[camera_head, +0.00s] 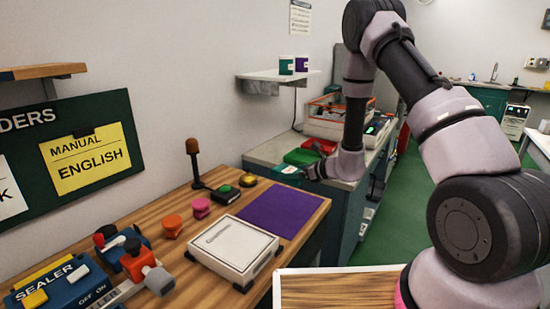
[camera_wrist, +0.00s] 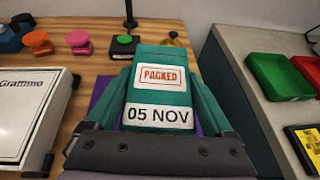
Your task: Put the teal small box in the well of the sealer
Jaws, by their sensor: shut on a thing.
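The teal small box (camera_wrist: 157,88) fills the middle of the wrist view, with a red "PACKED" stamp and a white "05 NOV" label facing the camera. My gripper (camera_wrist: 162,110) is shut on it, with a finger along each side. In the head view my gripper (camera_head: 306,172) is at the far right end of the wooden table, with the teal box (camera_head: 288,171) at its tip. The sealer (camera_head: 62,283) is a blue machine at the near left, marked "SEALER", with a yellow part and "OFF ON" markings. I cannot make out its well clearly.
Between box and sealer stand a white "Grammo" scale (camera_head: 235,248), pink (camera_head: 201,207) and orange (camera_head: 172,226) knobs, a green button (camera_head: 225,191) and a dark upright post (camera_head: 193,162). A purple mat (camera_head: 282,210) lies bare. Green and red trays (camera_wrist: 281,76) sit right.

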